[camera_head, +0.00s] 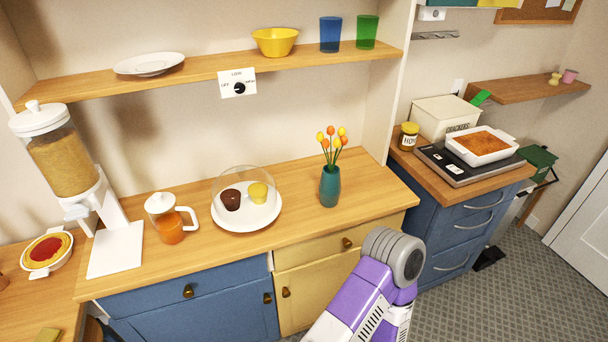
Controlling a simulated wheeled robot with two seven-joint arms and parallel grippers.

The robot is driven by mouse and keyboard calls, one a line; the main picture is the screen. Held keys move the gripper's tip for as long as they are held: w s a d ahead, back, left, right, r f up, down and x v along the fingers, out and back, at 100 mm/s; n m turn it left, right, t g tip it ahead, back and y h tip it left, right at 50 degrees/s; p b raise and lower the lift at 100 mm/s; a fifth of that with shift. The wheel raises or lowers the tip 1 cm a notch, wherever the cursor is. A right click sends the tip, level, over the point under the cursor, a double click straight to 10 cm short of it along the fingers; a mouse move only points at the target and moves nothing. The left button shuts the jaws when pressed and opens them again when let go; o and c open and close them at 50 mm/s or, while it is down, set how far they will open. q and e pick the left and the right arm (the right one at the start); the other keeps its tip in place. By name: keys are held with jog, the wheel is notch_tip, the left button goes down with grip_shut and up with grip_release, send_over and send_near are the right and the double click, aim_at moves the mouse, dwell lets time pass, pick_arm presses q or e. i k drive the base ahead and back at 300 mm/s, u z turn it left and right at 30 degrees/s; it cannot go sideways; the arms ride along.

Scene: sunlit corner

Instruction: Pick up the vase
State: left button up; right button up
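A teal vase (330,186) stands upright on the wooden counter, right of the middle. Orange and yellow tulip-like flowers (331,141) stick up out of it. One of my arms, purple and white with a grey rounded joint, comes up from the bottom edge in front of the lower cabinets, below and to the right of the vase. No gripper fingers show on it. Neither my left nor my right gripper is in view. Nothing touches the vase.
Left of the vase, a plate with a clear dome (246,213) covers two cupcakes. A glass pitcher (170,222) and a cereal dispenser (66,165) stand farther left. A shelf (205,68) hangs above. The counter right of the vase (372,186) is clear.

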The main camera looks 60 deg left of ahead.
aim_at(329, 186)
jog(key=u, duration=2.1)
